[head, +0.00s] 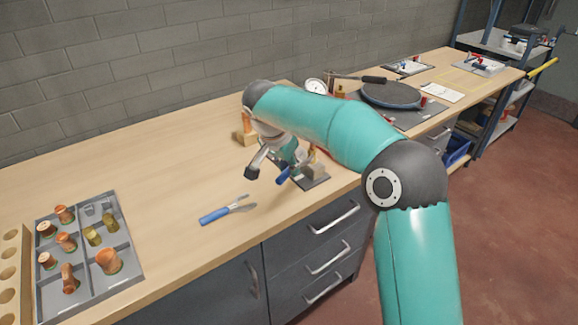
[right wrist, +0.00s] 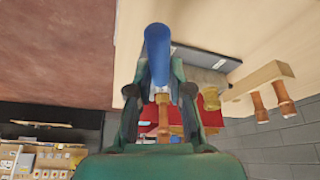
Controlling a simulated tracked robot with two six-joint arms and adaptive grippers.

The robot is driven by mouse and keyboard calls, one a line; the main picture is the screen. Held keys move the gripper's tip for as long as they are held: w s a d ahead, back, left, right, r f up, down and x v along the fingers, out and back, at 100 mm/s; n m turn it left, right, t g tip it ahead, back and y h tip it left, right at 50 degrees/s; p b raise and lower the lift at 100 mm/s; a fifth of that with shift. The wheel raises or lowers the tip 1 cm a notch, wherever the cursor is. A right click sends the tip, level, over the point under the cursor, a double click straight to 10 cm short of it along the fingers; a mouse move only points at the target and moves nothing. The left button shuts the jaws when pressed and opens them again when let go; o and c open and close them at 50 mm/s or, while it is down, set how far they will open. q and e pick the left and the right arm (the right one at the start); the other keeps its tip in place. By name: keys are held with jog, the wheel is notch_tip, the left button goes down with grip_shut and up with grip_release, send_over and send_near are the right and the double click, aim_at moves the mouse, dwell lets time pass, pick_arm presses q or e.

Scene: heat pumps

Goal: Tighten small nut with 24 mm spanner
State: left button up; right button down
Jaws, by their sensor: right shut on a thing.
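My right gripper (head: 281,164) is over the bench beside a small metal fixture (head: 314,172), partly hidden by my arm. It is shut on a blue-handled tool (head: 283,176), which I take to be the spanner; its size marking cannot be read. In the right wrist view the blue handle (right wrist: 158,55) sticks out from between the fingers of the gripper (right wrist: 160,92). A brass piece (right wrist: 211,98) shows just right of the fingers, and red parts (right wrist: 178,116) lie behind them. I cannot make out the small nut or whether the spanner touches it. My left gripper is out of view.
A grey tray (head: 128,258) of copper and brass fittings is at left. A gauge (head: 316,86) and round dark plate (head: 390,95) are farther right. The bench's middle left is clear.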

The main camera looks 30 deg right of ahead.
notch_tip(320, 180, up, 11)
jog(key=p, duration=0.9)
jog(key=shift+s, duration=0.1)
dwell(0.5)
